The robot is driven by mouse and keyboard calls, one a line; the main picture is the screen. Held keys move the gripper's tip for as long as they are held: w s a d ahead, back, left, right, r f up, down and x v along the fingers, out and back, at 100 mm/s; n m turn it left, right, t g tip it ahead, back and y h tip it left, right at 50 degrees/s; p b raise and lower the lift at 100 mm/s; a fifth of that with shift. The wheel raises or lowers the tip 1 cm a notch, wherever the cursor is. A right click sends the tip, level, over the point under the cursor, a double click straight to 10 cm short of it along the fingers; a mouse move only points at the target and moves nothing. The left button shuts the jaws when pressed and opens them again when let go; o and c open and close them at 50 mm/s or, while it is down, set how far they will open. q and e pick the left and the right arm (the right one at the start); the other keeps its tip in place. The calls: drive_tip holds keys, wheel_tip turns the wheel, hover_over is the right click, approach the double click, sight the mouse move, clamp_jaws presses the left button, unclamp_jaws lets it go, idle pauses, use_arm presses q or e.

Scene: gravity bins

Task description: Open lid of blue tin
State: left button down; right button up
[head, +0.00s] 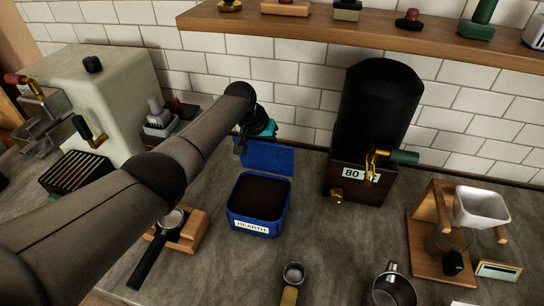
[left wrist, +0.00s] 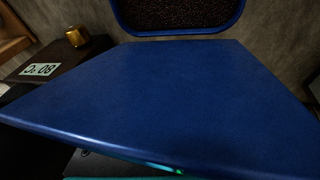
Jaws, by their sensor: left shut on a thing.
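The blue tin (head: 232,213) stands on the counter with a label on its front and dark brown grounds inside. Its blue lid (head: 268,160) is up, standing steeply at the tin's back edge. The lid also fills most of the left wrist view (left wrist: 170,95), with the tin's rim (left wrist: 185,33) at the top. My left gripper (head: 262,137) is behind the tin at the lid's upper edge, shut on the lid. Its fingertips are mostly hidden by the lid. My right gripper is in neither view.
A black dispenser (head: 375,105) with a brass tap stands to the right of the tin. A portafilter (head: 150,258) rests on a wooden stand at left. A scoop (head: 292,275) and a metal jug (head: 393,290) are in front. A wooden shelf (head: 380,30) runs above.

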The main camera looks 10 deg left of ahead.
use_arm(q)
drive_tip(key=shift+w+f+g+b, duration=0.25)
drive_tip(key=shift+g+b, duration=0.25)
drive_tip(key=shift+b, duration=0.3)
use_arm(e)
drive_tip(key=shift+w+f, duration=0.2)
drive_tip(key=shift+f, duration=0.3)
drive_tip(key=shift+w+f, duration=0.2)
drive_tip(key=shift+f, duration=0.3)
use_arm(q)
drive_tip(key=c, duration=0.6)
unclamp_jaws()
drive_tip(key=shift+w, duration=0.1)
drive_tip(key=shift+r, duration=0.1)
drive_tip(key=p+v, duration=0.2)
drive_tip(key=v, duration=1.3)
drive_tip(key=shift+w+r, duration=0.1)
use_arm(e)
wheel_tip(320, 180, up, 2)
